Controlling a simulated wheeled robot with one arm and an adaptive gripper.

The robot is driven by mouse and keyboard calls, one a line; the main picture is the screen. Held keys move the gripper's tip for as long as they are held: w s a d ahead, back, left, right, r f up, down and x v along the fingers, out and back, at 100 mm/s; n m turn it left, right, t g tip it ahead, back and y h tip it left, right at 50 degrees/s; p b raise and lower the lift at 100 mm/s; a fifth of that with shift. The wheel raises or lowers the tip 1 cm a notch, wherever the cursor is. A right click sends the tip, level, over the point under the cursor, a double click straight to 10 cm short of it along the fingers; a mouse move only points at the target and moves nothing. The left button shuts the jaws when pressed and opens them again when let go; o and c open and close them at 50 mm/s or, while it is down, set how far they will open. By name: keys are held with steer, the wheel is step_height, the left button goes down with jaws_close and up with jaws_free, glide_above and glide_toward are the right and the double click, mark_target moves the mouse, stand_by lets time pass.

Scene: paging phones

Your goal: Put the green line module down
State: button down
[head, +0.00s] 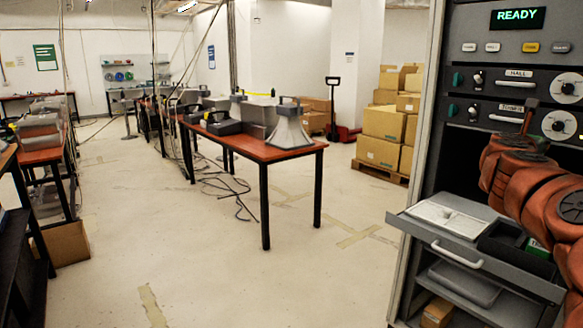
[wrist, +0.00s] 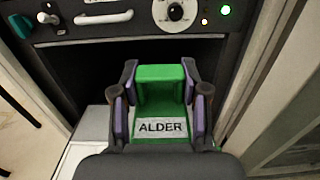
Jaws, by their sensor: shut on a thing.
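The green line module (wrist: 161,91) has a white label reading ALDER. In the wrist view my gripper (wrist: 160,82) is shut on it, with a purple-padded finger on each side. The module faces a dark opening in the rack, under a panel (wrist: 110,20) with a white handle and a dial. In the head view the grey rack (head: 412,165) stands at the right with a drawer (head: 470,258) pulled out. A small green patch (head: 538,246) shows by the drawer's black compartment (head: 505,243); I cannot tell if it is the held module. My arm hides the gripper there.
The drawer's left part holds a white tray (head: 450,218). A lower shelf (head: 465,284) and a small cardboard box (head: 437,312) lie below. A wooden table (head: 275,153) with grey horns stands across the room. The floor between is mostly open, with cables under the table.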

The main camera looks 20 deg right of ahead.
steer(key=shift+f, duration=0.1)
step_height(320, 180, down, 18)
steer(key=b, duration=0.3)
step_height(320, 180, up, 15)
steer(key=p, duration=0.6)
steer(key=shift+a+f, duration=0.1)
steer(key=shift+f, duration=0.1)
steer(key=w+a+f+n+t+y+b, duration=0.1)
steer(key=w+a+f+n+t+y, duration=0.2)
steer(key=w+a, duration=0.4)
steer(key=w+a+f+n+t+y+b, duration=0.1)
steer(key=w+a+f+t, duration=0.1)
steer(key=w+a+f, duration=0.5)
steer(key=w+a+f+n+t+y+b, duration=0.1)
steer(key=w+a+f+n+t+y, duration=0.15)
steer(key=w+a, duration=0.55)
steer(key=w+a+f+n+t+y+b, duration=0.1)
steer(key=w+a+f+n+y, duration=0.25)
steer(key=a, duration=0.85)
steer(key=w+a+f+n+t+y+b, duration=0.15)
steer(key=a+f+y, duration=0.3)
steer(key=a, duration=0.65)
steer(key=w+a+f+n+t+y+b, duration=0.1)
steer(key=w+a+f+n+t+y, duration=0.2)
steer(key=a, duration=0.9)
step_height(320, 180, up, 18)
steer(key=g+p, duration=0.1)
steer(key=p, duration=1.8)
steer(key=shift+f, duration=0.2)
